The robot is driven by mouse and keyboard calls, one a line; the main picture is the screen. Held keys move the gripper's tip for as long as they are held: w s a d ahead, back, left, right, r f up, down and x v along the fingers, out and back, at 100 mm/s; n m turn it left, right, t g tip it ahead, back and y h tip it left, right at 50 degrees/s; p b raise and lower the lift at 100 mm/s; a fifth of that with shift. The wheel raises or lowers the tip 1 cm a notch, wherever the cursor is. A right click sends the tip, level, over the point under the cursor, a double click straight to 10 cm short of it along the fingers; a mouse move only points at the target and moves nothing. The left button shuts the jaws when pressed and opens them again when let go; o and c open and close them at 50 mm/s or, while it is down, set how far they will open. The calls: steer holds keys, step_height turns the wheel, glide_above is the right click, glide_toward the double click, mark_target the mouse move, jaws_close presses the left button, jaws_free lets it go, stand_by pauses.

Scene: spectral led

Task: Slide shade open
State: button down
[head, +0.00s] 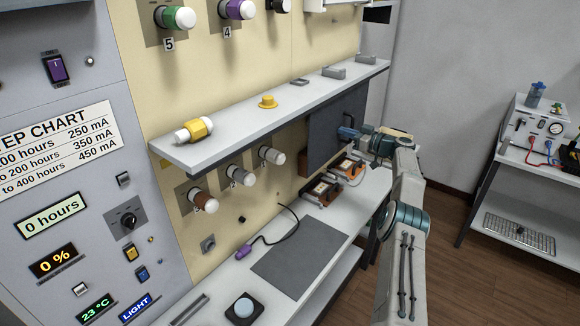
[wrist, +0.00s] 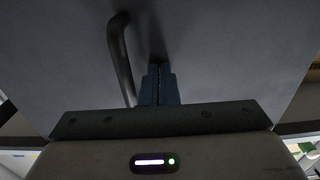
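The shade is a dark grey flat panel (head: 328,140) hanging below the shelf at the right end of the bench. In the wrist view its grey face (wrist: 225,55) fills most of the picture. A dark curved bar handle (wrist: 121,60) stands out from the panel, left of my fingers; its lower end is hidden behind my gripper. My gripper (wrist: 158,85) has its two blue fingers together, with only a thin line between them and nothing visible held. In the head view my gripper (head: 347,133) is at the panel's right part; whether it touches the panel cannot be told.
The shelf (head: 225,125) runs above the panel, carrying a yellow-white lamp (head: 194,130), a yellow knob (head: 267,101) and grey blocks. Small devices (head: 323,192) sit on the bench beneath. A side cart (head: 540,140) stands right.

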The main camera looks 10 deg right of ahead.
steer(key=shift+w+a, duration=0.1)
steer(key=shift+f+b, duration=0.15)
steer(key=shift+b, duration=1.2)
steer(key=shift+s+a+b, duration=0.2)
steer(key=shift+a+b, duration=0.05)
steer(key=shift+b, duration=2.05)
steer(key=shift+s+a+b, duration=0.3)
steer(key=shift+b, duration=1.95)
